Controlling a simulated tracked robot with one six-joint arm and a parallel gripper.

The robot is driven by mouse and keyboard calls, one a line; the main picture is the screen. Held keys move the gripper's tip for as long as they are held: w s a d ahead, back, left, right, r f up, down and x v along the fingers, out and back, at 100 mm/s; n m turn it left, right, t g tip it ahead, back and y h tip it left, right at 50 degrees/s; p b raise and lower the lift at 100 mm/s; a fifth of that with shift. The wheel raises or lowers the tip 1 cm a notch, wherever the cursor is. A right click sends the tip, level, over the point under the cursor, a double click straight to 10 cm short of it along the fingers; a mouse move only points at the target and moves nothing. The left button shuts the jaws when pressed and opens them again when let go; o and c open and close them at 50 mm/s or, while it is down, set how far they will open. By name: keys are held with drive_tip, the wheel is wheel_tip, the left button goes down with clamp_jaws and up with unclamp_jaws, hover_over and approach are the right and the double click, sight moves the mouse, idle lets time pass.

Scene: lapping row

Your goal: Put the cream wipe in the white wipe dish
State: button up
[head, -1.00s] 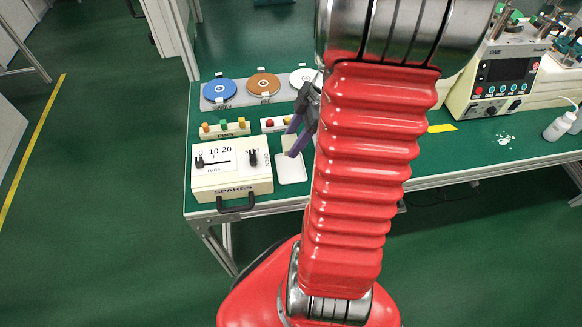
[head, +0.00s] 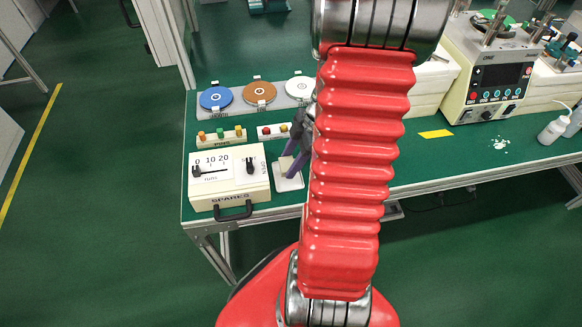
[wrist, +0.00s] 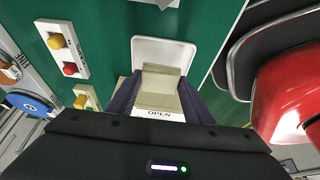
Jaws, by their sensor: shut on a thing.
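The cream wipe (wrist: 160,82) is a pale folded piece between the purple fingers of my gripper (wrist: 156,98) in the wrist view. It also shows in the head view (head: 286,163), partly hidden by the fingers. My gripper (head: 290,168) is shut on it. The white wipe dish (wrist: 158,46) is a shallow rounded square; its far part shows past the wipe. In the head view, the dish (head: 291,185) lies on the green bench beside the spares box, with the wipe and fingertips over it. I cannot tell whether the wipe touches the dish floor.
The cream spares box (head: 228,180) stands just left of the dish. Behind are a pins block (head: 220,137) and a small button block (head: 273,131). Blue, brown and white discs (head: 259,92) sit on a rack further back. A lapping machine (head: 490,75) and bottle (head: 554,129) stand right.

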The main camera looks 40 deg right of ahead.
drive_tip(key=shift+f, duration=1.85)
drive_tip(key=o, duration=0.7)
drive_tip(key=shift+o, duration=0.2)
drive_tip(key=v, duration=1.2)
drive_tip(key=shift+w, duration=0.1)
